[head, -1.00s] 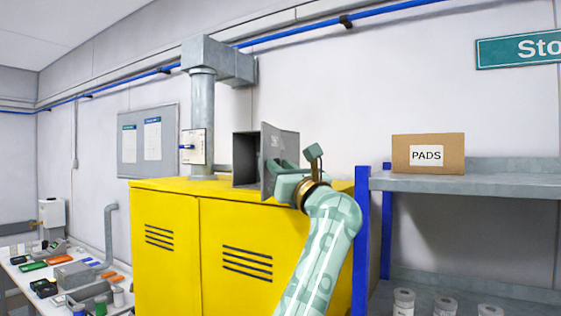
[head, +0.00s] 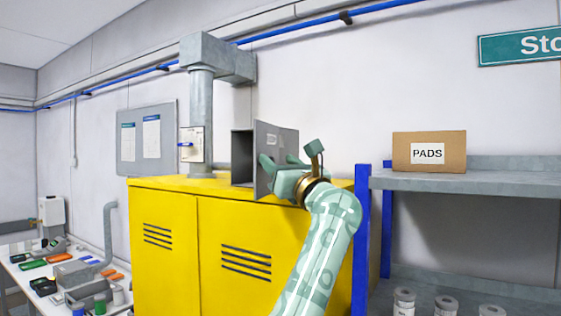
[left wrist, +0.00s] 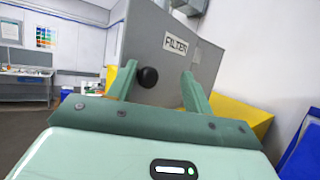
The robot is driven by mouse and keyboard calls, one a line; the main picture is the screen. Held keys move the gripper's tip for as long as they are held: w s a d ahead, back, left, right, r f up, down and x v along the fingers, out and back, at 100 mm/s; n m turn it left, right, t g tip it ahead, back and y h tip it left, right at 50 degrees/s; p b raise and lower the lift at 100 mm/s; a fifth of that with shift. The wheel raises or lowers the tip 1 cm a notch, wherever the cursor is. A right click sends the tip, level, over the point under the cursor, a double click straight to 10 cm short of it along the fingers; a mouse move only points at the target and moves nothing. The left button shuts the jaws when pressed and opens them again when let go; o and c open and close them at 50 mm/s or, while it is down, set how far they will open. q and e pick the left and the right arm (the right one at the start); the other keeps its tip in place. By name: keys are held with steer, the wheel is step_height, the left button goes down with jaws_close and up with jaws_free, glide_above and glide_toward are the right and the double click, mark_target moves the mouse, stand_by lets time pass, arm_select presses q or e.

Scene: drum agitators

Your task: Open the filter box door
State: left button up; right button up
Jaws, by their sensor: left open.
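The grey filter box (head: 241,157) sits on top of the yellow cabinet, its dark inside partly showing. Its grey door (head: 281,135) stands swung out from the box. In the left wrist view the door (left wrist: 205,65) carries a FILTER label (left wrist: 176,43) and a round black knob (left wrist: 148,77). My left gripper (head: 277,162) is at the labelled side of the door, open. In the wrist view the knob appears between the two fingers, nearer the left one; I cannot tell whether they touch the door. My right gripper is not in view.
The yellow cabinet (head: 228,225) stands below the box. A grey duct (head: 201,120) rises behind it. A blue-post shelf (head: 465,180) at right holds a PADS carton (head: 429,152). A cluttered bench (head: 25,278) is at lower left.

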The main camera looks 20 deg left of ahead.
arm_select(q)
steer(key=shift+w+a+f, duration=0.15)
steer(key=shift+f, duration=0.35)
steer(key=b+v, duration=0.7)
steer(key=v, duration=0.9)
steer(key=shift+d+r, duration=0.2)
